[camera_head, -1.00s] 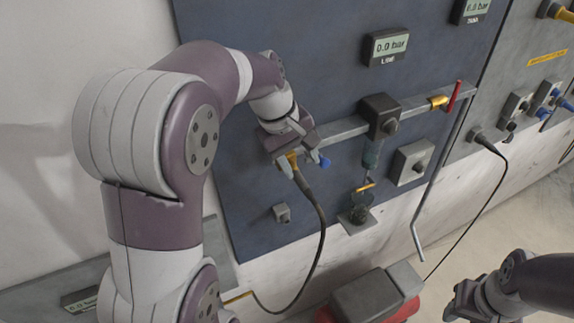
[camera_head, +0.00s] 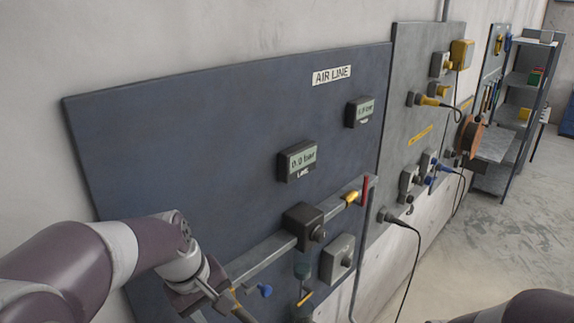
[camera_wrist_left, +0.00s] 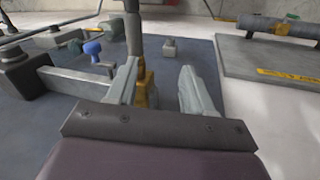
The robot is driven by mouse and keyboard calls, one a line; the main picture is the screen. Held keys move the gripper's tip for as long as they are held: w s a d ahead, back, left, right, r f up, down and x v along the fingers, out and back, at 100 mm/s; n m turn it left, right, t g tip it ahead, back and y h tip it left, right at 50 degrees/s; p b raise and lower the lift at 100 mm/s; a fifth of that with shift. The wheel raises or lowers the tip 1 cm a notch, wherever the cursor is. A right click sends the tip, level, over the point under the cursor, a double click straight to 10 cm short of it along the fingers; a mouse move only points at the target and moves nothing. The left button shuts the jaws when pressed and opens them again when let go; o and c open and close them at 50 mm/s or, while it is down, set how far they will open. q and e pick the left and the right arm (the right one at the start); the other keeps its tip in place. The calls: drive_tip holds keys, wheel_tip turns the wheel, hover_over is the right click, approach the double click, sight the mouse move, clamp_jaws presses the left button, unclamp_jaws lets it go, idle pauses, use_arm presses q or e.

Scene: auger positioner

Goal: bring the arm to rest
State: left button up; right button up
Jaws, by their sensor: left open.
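My left gripper (camera_head: 212,302) is low at the left in the head view, in front of the dark blue air-line panel (camera_head: 200,140), near the left end of the grey pipe (camera_head: 262,258). In the left wrist view its two fingers (camera_wrist_left: 162,88) are apart. A brass hose fitting (camera_wrist_left: 148,88) with a dark hose stands between or just beyond them, closer to the left finger; I cannot tell whether it touches. A blue knob (camera_head: 265,290) is just right of the gripper and also shows in the wrist view (camera_wrist_left: 92,48). My right arm only edges into the head view's bottom right corner.
The line gauge (camera_head: 298,160) reads 0.0 bar. A black block (camera_head: 304,226), a grey box (camera_head: 337,258) and a red-handled valve (camera_head: 365,210) stick out from the panel. A grey panel with plugs and cables, then shelves (camera_head: 520,100), lie right. The floor there is open.

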use_arm(q)
drive_tip(key=s+f+m+y, duration=0.2)
drive_tip(key=s+f+m, duration=0.5)
drive_tip(key=f+m, duration=0.25)
wheel_tip(320, 180, down, 22)
drive_tip(key=s+g+b, duration=0.1)
drive_tip(key=s+b, duration=0.1)
drive_tip(key=b, duration=1.8)
drive_tip(key=shift+s+a+r+n+b, duration=0.15)
drive_tip(key=shift+a+r+n+b, duration=0.05)
drive_tip(key=shift+a+n+b, duration=0.25)
use_arm(e)
wheel_tip(320, 180, down, 21)
drive_tip(key=shift+d, duration=0.45)
